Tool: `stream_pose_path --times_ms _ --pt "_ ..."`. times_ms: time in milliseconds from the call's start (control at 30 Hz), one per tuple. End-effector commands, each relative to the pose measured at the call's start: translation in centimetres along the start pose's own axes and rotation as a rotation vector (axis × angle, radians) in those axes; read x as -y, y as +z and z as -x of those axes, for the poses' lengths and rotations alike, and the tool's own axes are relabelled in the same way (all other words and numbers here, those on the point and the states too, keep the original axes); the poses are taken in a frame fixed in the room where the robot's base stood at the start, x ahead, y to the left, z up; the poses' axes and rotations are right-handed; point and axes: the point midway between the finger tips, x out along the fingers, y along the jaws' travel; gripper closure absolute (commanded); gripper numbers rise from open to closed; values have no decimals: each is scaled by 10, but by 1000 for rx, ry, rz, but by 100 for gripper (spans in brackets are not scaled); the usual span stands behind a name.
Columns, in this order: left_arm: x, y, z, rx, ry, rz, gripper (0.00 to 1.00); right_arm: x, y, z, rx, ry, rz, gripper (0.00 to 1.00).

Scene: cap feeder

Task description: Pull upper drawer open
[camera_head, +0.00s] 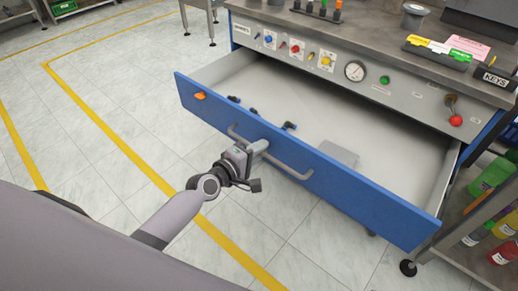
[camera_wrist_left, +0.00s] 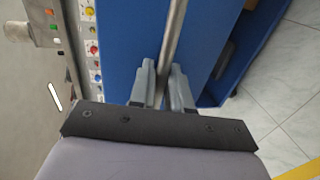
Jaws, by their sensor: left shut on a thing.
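The upper drawer (camera_head: 350,192) has a blue front and stands pulled well out from the workbench in the head view, its pale inside showing. Its grey bar handle (camera_head: 290,170) runs along the front. My left gripper (camera_head: 259,147) is at the handle, near its middle. In the left wrist view my left gripper (camera_wrist_left: 162,84) has its two fingers on either side of the metal bar (camera_wrist_left: 172,40), shut on it, with the blue drawer front (camera_wrist_left: 120,50) behind. My right gripper is not in view.
Several small dark parts and a grey flat piece (camera_head: 338,153) lie in the drawer. The workbench (camera_head: 385,75) carries a gauge (camera_head: 355,71), knobs and a keys box (camera_head: 494,78). Bottles stand on a shelf at right. Tiled floor (camera_head: 110,110) at left is clear.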

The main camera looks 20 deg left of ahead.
Motion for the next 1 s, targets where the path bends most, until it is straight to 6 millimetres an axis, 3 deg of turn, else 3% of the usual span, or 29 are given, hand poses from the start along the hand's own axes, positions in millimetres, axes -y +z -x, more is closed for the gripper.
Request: stream_pose_path --times_ms 533,567,600,1000 --pt "0 0 0 1 0 0 100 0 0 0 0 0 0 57" --pt "0 0 0 1 0 0 76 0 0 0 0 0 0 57" --pt "0 0 0 1 0 0 71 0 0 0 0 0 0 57" --pt "0 0 8 0 -1 0 71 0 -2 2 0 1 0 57"
